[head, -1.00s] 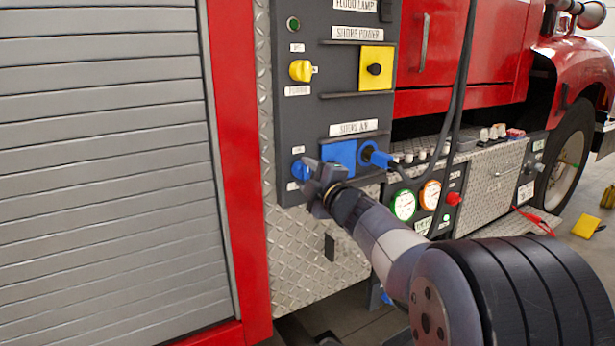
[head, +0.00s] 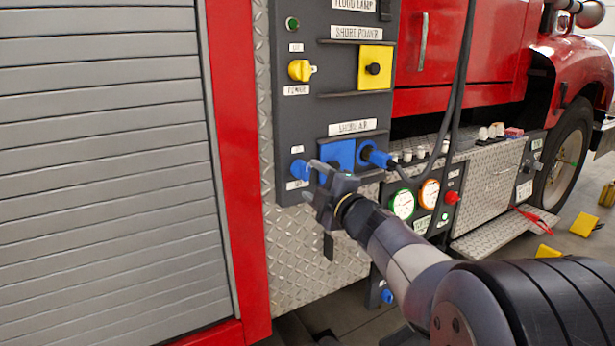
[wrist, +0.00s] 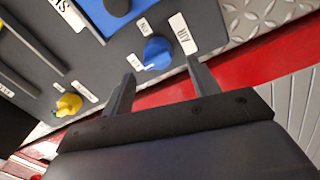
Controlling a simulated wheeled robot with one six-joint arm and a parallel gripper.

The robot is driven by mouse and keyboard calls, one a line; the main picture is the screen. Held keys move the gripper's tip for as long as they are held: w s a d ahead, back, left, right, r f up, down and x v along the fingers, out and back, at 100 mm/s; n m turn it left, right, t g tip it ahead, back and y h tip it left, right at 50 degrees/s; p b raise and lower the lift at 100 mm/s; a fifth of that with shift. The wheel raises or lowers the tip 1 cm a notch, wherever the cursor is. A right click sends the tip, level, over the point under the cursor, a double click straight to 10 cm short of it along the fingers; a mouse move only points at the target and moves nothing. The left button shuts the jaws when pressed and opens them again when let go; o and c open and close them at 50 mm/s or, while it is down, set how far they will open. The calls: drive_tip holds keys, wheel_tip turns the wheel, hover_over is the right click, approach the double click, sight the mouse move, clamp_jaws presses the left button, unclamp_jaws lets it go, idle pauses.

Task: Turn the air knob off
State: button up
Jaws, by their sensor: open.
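The blue air knob (head: 300,169) sits low on the left of the grey panel, between two small white labels. In the wrist view the air knob (wrist: 157,53) lies just beyond the fingertips, roughly between their lines, and a white "AIR" label is beside it. My gripper (head: 317,180) is open and empty, in front of the panel and a little to the right of the knob in the head view. In the wrist view my gripper's two fingers (wrist: 158,72) stand apart with nothing between them. I see no contact with the knob.
A yellow power knob (head: 300,70) is higher on the panel. A blue plate (head: 338,153) and a blue plug with a cable (head: 375,156) are right of the air knob. Gauges (head: 403,204) and a red knob (head: 452,197) lie lower right.

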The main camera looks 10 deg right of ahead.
sight(305, 174)
drive_tip(key=v, duration=0.6)
drive_tip(key=shift+s+p, duration=0.3)
drive_tip(key=shift+s, duration=0.05)
drive_tip(key=shift+w+f, duration=0.1)
drive_tip(key=b+x, duration=0.1)
drive_tip(key=x, duration=0.9)
drive_tip(key=shift+w+r, duration=0.2)
drive_tip(key=shift+w, duration=0.1)
